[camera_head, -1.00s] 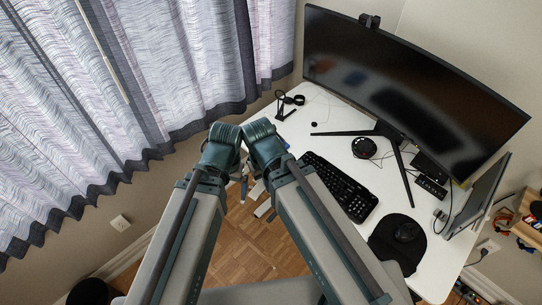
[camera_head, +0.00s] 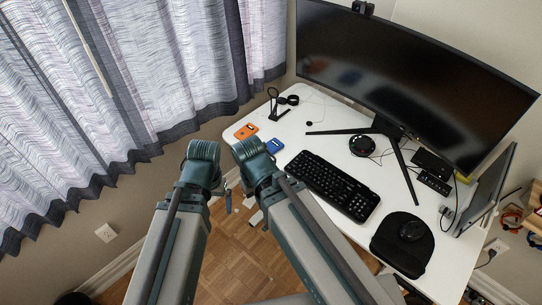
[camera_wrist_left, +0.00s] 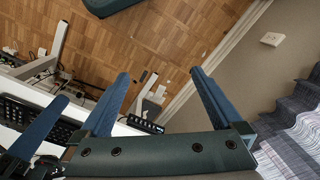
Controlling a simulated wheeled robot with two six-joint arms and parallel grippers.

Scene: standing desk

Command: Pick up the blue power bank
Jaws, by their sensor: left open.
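The blue power bank (camera_head: 274,145) lies on the white desk near its left edge, just past the elbow of my right arm. My left gripper shows only in small part in the head view (camera_head: 228,198), low beside the desk and away from the power bank. In the left wrist view its two blue fingers (camera_wrist_left: 160,73) are spread apart with nothing between them, over the floor and the desk edge. A blue finger at the left of that view (camera_wrist_left: 40,125) appears to be my right gripper's; its jaws are not clear.
An orange box (camera_head: 246,131) lies left of the power bank. A black keyboard (camera_head: 328,184), a mouse pad (camera_head: 389,250) and a large monitor (camera_head: 420,75) take up the white desk (camera_head: 222,138). A curtain (camera_head: 140,75) hangs at the left.

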